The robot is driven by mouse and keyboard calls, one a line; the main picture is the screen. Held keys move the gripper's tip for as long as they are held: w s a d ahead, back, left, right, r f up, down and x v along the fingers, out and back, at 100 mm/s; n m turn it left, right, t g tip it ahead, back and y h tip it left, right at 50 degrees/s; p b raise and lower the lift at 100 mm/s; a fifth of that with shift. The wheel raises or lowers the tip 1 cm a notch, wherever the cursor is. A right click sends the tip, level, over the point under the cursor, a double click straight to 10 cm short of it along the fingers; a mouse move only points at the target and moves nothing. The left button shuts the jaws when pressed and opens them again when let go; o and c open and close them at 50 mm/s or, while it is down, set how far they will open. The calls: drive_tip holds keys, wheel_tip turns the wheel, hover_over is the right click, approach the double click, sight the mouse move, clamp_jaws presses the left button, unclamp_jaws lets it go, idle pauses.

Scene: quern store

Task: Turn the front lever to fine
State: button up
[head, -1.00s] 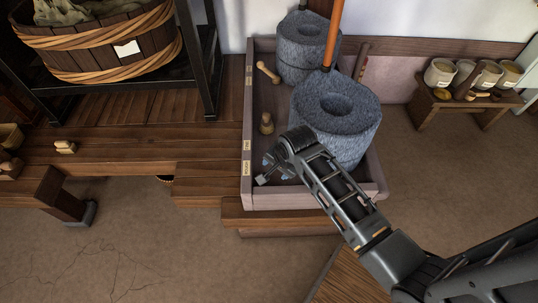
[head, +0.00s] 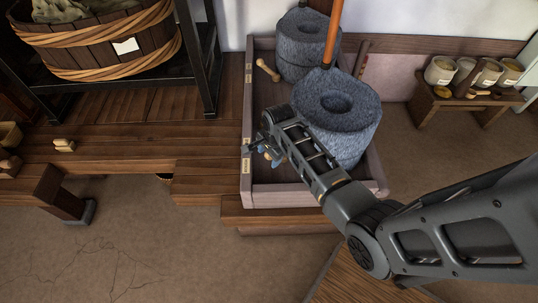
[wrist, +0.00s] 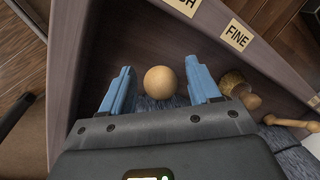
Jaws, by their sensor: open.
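The front lever's round wooden knob (wrist: 165,82) sits between the two blue fingers of my gripper (wrist: 158,68) in the wrist view, with a gap on each side. The gripper is open. The knob lies nearer the partly cut-off label ending in H (wrist: 184,4) than the FINE label (wrist: 237,35) on the tray wall. In the head view, my gripper (head: 261,153) is low inside the tray's left wall, left of the front grey quern stone (head: 345,115). My arm hides the front lever there.
A brush (wrist: 240,92) and another wooden-handled piece (wrist: 290,122) lie right of the fingers in the wrist view. The rear quern (head: 305,45) has its own wooden lever (head: 268,70). The tray wall (head: 290,196) borders the front. Open floor lies front left.

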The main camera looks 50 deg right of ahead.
drive_tip(key=shift+f, duration=0.2)
drive_tip(key=shift+c, duration=0.3)
clamp_jaws()
